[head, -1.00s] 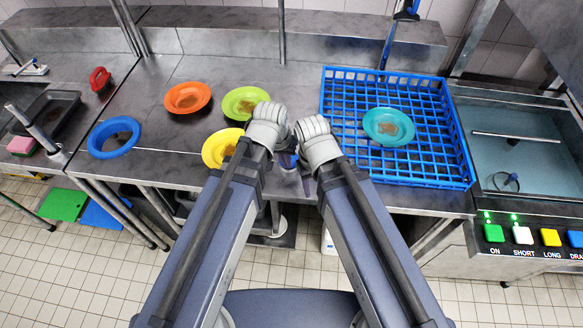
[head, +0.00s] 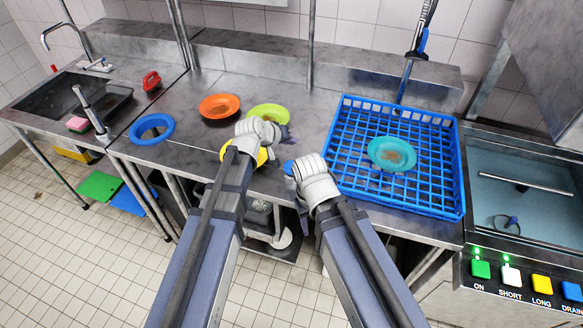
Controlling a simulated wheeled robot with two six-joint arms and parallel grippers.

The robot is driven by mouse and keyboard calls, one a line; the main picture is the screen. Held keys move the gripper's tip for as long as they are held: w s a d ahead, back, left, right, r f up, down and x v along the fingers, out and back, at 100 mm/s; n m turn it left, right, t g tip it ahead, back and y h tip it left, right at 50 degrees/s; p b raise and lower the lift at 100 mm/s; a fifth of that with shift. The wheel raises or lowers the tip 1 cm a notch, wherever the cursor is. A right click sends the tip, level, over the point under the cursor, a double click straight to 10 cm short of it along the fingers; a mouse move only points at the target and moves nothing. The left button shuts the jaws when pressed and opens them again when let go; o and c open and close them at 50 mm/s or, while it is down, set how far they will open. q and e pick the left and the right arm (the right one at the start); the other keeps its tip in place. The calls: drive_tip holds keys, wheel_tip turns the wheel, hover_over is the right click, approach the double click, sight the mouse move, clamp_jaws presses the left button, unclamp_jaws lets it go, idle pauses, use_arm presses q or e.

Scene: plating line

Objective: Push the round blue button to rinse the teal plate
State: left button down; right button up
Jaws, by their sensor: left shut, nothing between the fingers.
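The teal plate (head: 392,153), with a brown smear in its middle, lies in the blue rack (head: 345,187) on the counter. My left gripper (head: 287,133) is shut and empty above the counter, beside the green plate and left of the rack.
Orange (head: 219,106), green (head: 268,114) and yellow (head: 229,152) plates lie on the counter, with a blue ring (head: 135,136) at left. A water basin (head: 530,190) stands at right, above a panel with square ON, SHORT, LONG and DRAIN buttons (head: 572,291). A spray hose hangs behind the rack.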

sight(291, 168)
use_arm(q)
wheel_tip(291, 168, down, 9)
drive_tip(key=b, duration=0.8)
drive_tip(key=shift+r+b, duration=0.1)
drive_tip(key=shift+b, duration=0.3)
idle(1.5)
drive_tip(key=shift+f+b, duration=0.4)
drive_tip(key=shift+b, duration=0.05)
drive_tip(key=shift+f+b, duration=0.8)
idle(0.7)
drive_tip(key=shift+d+r, duration=0.1)
drive_tip(key=shift+r+p, duration=1.15)
drive_tip(key=shift+p, duration=0.1)
